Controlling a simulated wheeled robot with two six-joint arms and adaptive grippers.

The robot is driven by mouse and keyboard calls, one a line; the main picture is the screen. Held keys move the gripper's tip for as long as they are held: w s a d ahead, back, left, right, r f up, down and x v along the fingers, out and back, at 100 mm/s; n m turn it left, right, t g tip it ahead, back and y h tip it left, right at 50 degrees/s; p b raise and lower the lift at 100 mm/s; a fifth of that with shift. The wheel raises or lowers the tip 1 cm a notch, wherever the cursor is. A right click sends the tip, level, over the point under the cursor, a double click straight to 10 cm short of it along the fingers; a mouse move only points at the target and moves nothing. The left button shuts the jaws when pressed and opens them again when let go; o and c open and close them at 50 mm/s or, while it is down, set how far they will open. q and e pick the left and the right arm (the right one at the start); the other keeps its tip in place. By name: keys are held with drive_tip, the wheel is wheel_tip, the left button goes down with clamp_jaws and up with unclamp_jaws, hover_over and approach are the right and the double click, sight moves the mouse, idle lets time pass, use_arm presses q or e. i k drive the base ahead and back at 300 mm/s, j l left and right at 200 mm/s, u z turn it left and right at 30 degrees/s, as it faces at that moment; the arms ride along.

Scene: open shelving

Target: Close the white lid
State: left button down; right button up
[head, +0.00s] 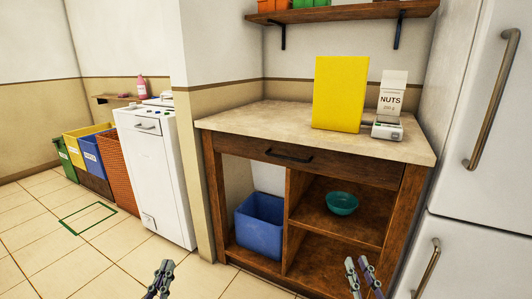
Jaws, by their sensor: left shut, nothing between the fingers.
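A narrow white appliance (160,185) stands against the wall to the left of the wooden counter. Small blue marks and a handle show near its top. A white part shows along its top edge, but I cannot tell for sure whether this is the lid or how it stands. My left gripper (165,263) is shut and empty, low in the view, in front of the appliance and well apart from it. My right gripper (356,262) is open and empty, low in front of the counter's open shelves.
The wooden counter (240,116) holds a yellow box (340,93), a nuts carton (391,97) and a small scale (387,131). Its shelves hold a blue bin (259,222) and a teal bowl (342,204). A fridge (475,160) stands right.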

sight(269, 178)
drive_tip(key=i+j, duration=0.2)
drive_tip(key=j, duration=0.15)
drive_tip(key=i+j+z, duration=0.1)
drive_tip(key=i+j, duration=0.15)
drive_tip(key=i+j+z, duration=0.1)
drive_tip(key=j, duration=0.3)
drive_tip(key=i+j, duration=0.3)
drive_tip(key=i+j+z, duration=0.1)
drive_tip(key=j, duration=0.3)
drive_tip(key=i+j, duration=0.25)
drive_tip(key=j, duration=0.15)
drive_tip(key=i+j+z, duration=0.1)
drive_tip(key=j, duration=0.25)
drive_tip(key=i+j+z, duration=0.1)
drive_tip(key=i+j, duration=0.15)
drive_tip(key=j, duration=0.15)
